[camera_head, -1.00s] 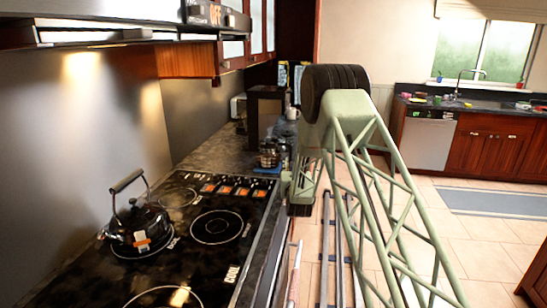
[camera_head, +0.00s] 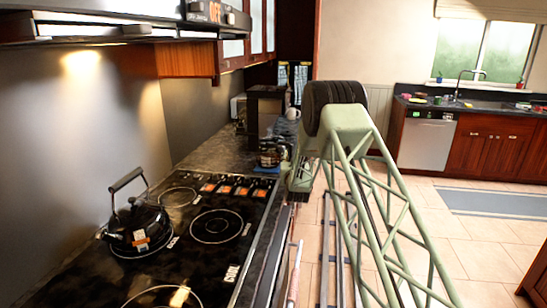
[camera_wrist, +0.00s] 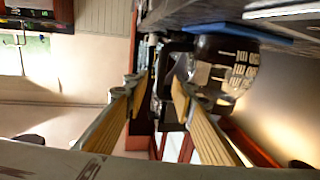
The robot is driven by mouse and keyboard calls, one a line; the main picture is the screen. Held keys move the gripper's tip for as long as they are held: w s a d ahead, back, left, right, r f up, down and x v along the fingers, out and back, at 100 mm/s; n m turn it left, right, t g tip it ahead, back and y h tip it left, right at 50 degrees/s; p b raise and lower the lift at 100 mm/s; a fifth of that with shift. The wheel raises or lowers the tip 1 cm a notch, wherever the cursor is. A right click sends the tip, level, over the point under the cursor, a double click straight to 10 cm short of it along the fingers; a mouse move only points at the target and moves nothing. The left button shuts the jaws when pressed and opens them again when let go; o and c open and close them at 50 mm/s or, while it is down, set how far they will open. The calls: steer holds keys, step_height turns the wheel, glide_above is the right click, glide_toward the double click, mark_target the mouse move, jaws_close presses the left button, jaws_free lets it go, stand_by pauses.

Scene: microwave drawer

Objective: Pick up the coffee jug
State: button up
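The coffee jug (camera_head: 268,154) stands upright on a blue mat (camera_head: 264,170) on the counter beyond the stove. In the wrist view, which is upside down, the dark glass jug (camera_wrist: 222,68) with white markings is at the upper right. Its black handle (camera_wrist: 167,75) extends toward the gap between the fingers. My gripper (camera_wrist: 155,92) is open, with a finger on each side of the handle in the picture; I cannot tell whether they touch it.
A black kettle (camera_head: 139,226) sits on the stove (camera_head: 190,262) at the left. A dark coffee machine (camera_head: 265,112) and a white mug (camera_head: 292,113) stand behind the jug. Cabinets (camera_head: 233,62) hang above the counter. The floor to the right is open.

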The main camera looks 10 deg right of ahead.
mark_target(291, 151)
stand_by(0.3)
steer(key=shift+w+d+r+b, duration=0.15)
steer(key=shift+w+b, duration=0.15)
steer(key=shift+w, duration=1)
steer(key=shift+w+d+f+b, duration=0.1)
steer(key=shift+w+b, duration=0.15)
steer(key=shift+w, duration=1)
steer(key=shift+c, duration=0.3)
jaws_close()
steer(key=shift+r, duration=0.2)
